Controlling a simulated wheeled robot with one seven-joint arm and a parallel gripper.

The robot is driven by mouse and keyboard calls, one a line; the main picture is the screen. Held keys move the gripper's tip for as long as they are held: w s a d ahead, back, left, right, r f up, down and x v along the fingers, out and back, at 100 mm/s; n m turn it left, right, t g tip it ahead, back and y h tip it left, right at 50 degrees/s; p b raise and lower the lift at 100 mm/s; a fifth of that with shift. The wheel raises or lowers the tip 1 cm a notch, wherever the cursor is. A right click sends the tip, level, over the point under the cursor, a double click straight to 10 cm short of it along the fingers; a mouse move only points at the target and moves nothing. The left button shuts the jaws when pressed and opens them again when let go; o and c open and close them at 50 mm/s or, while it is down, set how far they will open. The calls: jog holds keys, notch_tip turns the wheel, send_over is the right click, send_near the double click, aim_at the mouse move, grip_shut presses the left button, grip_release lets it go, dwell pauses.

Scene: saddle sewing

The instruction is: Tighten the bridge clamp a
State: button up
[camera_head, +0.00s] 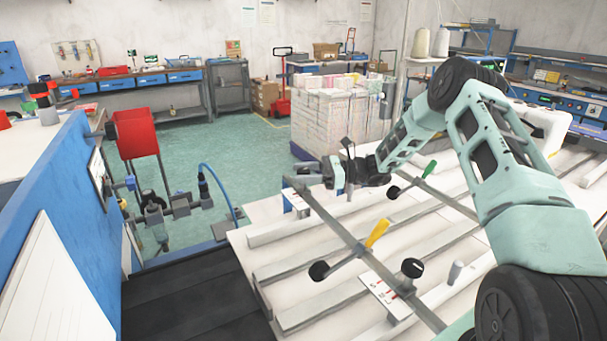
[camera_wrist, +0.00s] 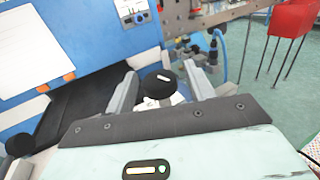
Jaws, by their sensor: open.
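Two grey clamp bars cross the white table in the head view. The nearer bar (camera_head: 340,231) carries a yellow handle (camera_head: 377,233), a black ball (camera_head: 320,270) and a black knob with a white mark (camera_head: 412,267). The farther bar (camera_head: 447,200) has a green handle (camera_head: 430,169). No readable letter shows which is bridge clamp a. My gripper (camera_head: 342,173) is near the far left end of the nearer bar. In the wrist view its fingers are spread, with a black knob (camera_wrist: 157,86) with a white mark between them; contact cannot be told.
Pale slats (camera_head: 310,225) lie across the table (camera_head: 250,236). A blue panel (camera_head: 62,210) stands at the left, and a red box on thin legs (camera_head: 136,133) stands behind it. A stack of pale sheets (camera_head: 335,118) stands behind my gripper. Green floor (camera_head: 235,155) is open beyond.

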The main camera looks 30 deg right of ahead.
jog(key=c, duration=0.9)
